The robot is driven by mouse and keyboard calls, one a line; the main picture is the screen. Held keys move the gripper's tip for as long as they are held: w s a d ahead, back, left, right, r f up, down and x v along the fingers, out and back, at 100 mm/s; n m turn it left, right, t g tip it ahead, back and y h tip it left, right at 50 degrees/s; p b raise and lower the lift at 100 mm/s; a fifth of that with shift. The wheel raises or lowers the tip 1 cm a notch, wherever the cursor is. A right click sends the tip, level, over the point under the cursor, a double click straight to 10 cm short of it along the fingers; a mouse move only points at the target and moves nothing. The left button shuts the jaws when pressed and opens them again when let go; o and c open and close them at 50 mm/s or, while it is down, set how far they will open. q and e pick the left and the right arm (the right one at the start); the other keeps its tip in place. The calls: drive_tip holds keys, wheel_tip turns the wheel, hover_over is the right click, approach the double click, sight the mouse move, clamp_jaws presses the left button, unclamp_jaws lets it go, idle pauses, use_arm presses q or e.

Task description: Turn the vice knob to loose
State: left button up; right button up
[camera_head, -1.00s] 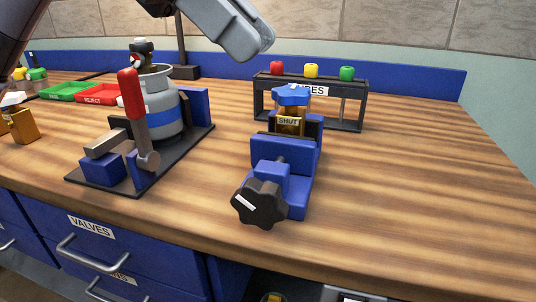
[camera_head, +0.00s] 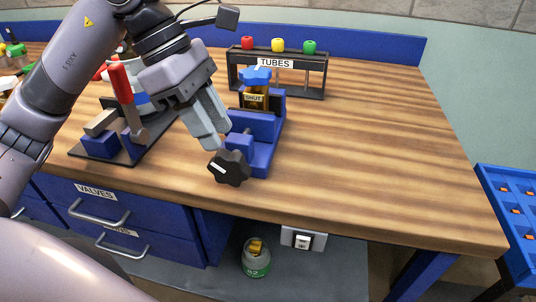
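The blue vice (camera_head: 266,142) stands on the wooden bench, holding a brass valve (camera_head: 255,99) marked SHUT with a blue handle (camera_head: 257,76). The vice knob (camera_head: 229,168) is black and lobed with a white mark, at the vice's front end near the bench edge. My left gripper (camera_head: 211,137) points down just above and behind the knob, left of the vice. Its fingers look close together from this side, and I cannot tell whether a gap lies between them. It appears not to grip the knob. My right gripper is not in view.
A TUBES rack (camera_head: 311,78) with coloured caps stands behind the vice. The bench (camera_head: 390,150) is clear on the right. A blue tray (camera_head: 508,215) is at the far right.

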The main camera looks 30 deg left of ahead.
sight(226, 152)
use_arm(q)
drive_tip(key=shift+b+x, duration=0.3)
drive_tip(key=shift+x, duration=3.45)
drive_tip(key=shift+a, duration=0.1)
drive_tip(key=shift+c, duration=0.3)
clamp_jaws()
